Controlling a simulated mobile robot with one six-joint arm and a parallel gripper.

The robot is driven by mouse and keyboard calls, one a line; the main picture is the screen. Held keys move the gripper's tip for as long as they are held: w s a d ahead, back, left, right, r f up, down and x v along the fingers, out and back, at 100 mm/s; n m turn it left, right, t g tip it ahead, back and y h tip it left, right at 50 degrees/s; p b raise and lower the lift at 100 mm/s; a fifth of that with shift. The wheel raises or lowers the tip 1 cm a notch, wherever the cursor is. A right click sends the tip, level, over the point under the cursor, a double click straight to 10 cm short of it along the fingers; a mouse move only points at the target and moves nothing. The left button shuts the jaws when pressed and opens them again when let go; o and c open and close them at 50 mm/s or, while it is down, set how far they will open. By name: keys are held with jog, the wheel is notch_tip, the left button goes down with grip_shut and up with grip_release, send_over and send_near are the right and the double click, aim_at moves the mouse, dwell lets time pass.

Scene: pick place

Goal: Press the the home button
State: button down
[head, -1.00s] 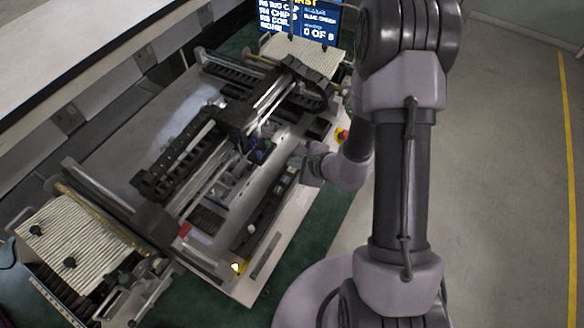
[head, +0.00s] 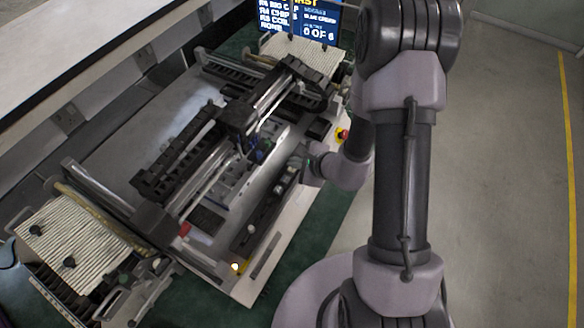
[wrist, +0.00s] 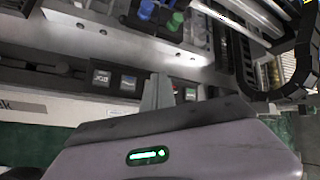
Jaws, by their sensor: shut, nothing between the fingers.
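A row of small square buttons is set in the machine's dark front strip in the wrist view. One button (wrist: 102,78) has a pale label, a second button (wrist: 128,84) is beside it, and a third button (wrist: 190,93) is to the right of my fingers. The labels are too small to read, so I cannot tell which is the home button. My gripper (wrist: 158,88) is shut and empty, with its fingertips over the strip between the second and third buttons. The fingers hide part of the strip, and contact cannot be told. In the head view my gripper is at the machine's front right edge.
The pick-and-place machine (head: 265,278) stands on a green mat with a gantry (head: 235,115) across it. A red emergency knob (head: 342,135) is near my wrist. A screen (head: 319,20) stands behind. Blue and green parts (wrist: 176,20) lie beyond the strip.

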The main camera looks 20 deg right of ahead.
aim_at(295, 171)
jog(key=shift+f+b, duration=0.45)
jog(key=shift+b, duration=0.15)
jog(key=shift+f+b, duration=0.4)
jog(key=shift+b, duration=0.1)
dwell(0.4)
jog(key=shift+r, duration=0.15)
jog(key=shift+r+p, duration=0.45)
jog(key=shift+r, duration=0.3)
jog(key=shift+r+p, duration=1.65)
jog(key=shift+r, duration=0.9)
jog(key=shift+f, duration=0.1)
